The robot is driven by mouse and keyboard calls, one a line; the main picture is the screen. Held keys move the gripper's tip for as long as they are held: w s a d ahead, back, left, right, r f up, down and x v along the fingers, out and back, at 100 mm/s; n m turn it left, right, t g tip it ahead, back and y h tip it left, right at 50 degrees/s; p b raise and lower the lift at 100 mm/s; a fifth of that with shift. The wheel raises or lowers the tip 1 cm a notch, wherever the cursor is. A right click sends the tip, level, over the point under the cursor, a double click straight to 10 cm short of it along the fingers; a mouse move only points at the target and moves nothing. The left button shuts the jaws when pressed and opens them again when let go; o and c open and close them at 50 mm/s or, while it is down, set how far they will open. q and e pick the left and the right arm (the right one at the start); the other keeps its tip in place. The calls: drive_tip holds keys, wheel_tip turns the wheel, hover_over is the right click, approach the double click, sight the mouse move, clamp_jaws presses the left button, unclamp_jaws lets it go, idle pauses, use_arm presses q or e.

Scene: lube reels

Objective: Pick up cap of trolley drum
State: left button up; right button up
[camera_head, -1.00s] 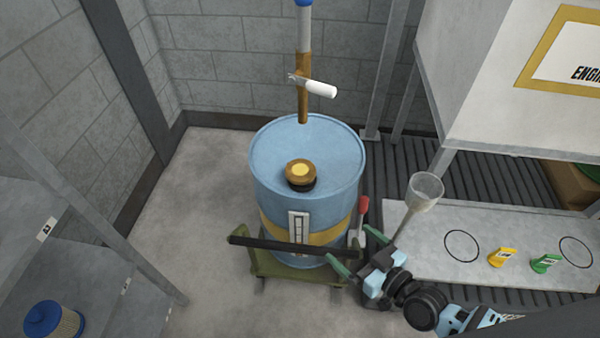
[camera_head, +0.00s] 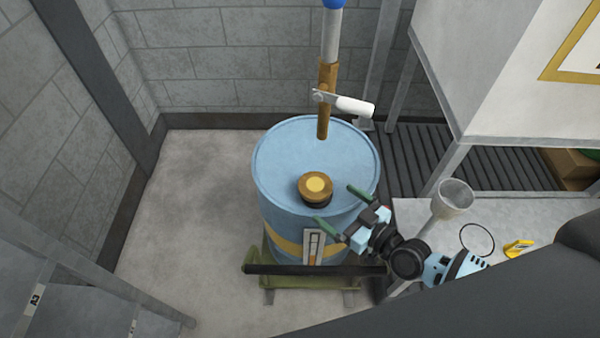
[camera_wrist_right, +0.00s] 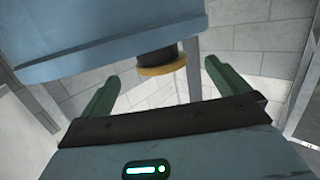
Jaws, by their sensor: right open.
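The blue trolley drum (camera_head: 280,165) stands upright on a green trolley (camera_head: 300,281). Its cap (camera_head: 316,185), brown with a yellow centre, sits on the drum top near the front. My right gripper (camera_head: 336,206) is open and empty, just to the right and front of the cap, apart from it. In the right wrist view the cap (camera_wrist_right: 162,64) appears beyond and between the open fingers, and the drum (camera_wrist_right: 100,40) fills the upper left. My left gripper is not in view.
A pump tube (camera_head: 327,90) with a white handle (camera_head: 355,106) rises behind the cap. A funnel (camera_head: 454,196) stands right of my right gripper, by a pale shelf with a yellow tag (camera_head: 518,249). The trolley's dark bar (camera_head: 300,269) crosses in front. Floor left of the drum is clear.

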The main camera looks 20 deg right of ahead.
sight(315, 184)
drive_tip(key=shift+r+x, duration=0.2)
drive_tip(key=shift+x, duration=1.2)
drive_tip(key=shift+r+x, duration=0.15)
drive_tip(key=shift+x, duration=1.2)
drive_tip(key=shift+r+x, duration=0.2)
drive_tip(key=shift+x, duration=1.2)
drive_tip(key=shift+c, duration=0.4)
drive_tip(key=c, duration=1)
